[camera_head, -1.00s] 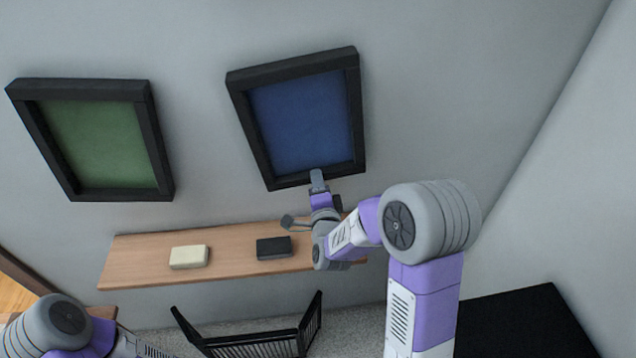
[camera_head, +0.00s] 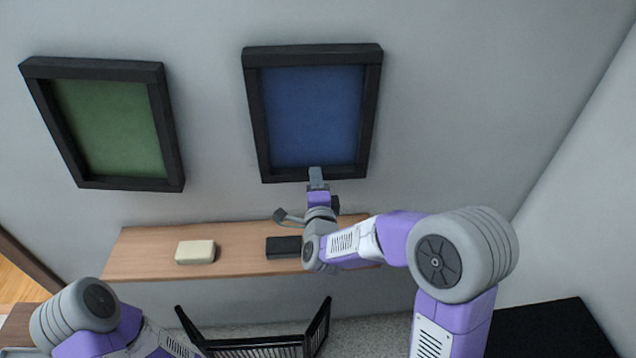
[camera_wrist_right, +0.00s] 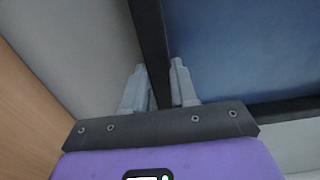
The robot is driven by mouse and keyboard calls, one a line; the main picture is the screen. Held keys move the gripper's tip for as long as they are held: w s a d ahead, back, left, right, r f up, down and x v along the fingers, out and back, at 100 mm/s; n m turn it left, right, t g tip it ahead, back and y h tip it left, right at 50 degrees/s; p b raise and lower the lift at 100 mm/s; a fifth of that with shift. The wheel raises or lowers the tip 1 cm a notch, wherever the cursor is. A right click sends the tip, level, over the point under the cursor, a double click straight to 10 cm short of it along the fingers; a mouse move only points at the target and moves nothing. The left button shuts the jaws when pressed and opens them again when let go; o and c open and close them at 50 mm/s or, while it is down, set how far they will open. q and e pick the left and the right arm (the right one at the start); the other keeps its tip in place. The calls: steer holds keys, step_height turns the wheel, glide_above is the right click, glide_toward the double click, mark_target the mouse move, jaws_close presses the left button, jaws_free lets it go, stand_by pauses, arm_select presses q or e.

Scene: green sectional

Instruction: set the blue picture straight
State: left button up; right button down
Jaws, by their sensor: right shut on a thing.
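The blue picture (camera_head: 312,115) hangs on the wall in a dark frame, right of the green picture. Its top edge runs almost level in the head view. My right gripper (camera_head: 316,176) is shut on the bottom bar of its frame, near the middle. In the right wrist view the two fingers (camera_wrist_right: 160,88) stand on either side of the dark frame bar, with the blue panel (camera_wrist_right: 240,50) to the right. My left arm enters at the lower left, but its gripper is out of view.
The green picture (camera_head: 108,127) hangs at the left. A wooden shelf (camera_head: 145,245) below the pictures carries a cream block (camera_head: 196,252) and a black block (camera_head: 284,247), close to my right wrist. A black rack (camera_head: 255,346) stands lower down. A side wall rises at right.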

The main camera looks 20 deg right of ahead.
steer(key=c, duration=0.9)
jaws_free()
steer(key=shift+s, duration=0.1)
steer(key=s, duration=0.2)
steer(key=s+a, duration=0.1)
steer(key=s, duration=0.4)
steer(key=shift+s+a, duration=0.15)
steer(key=shift+a, duration=0.1)
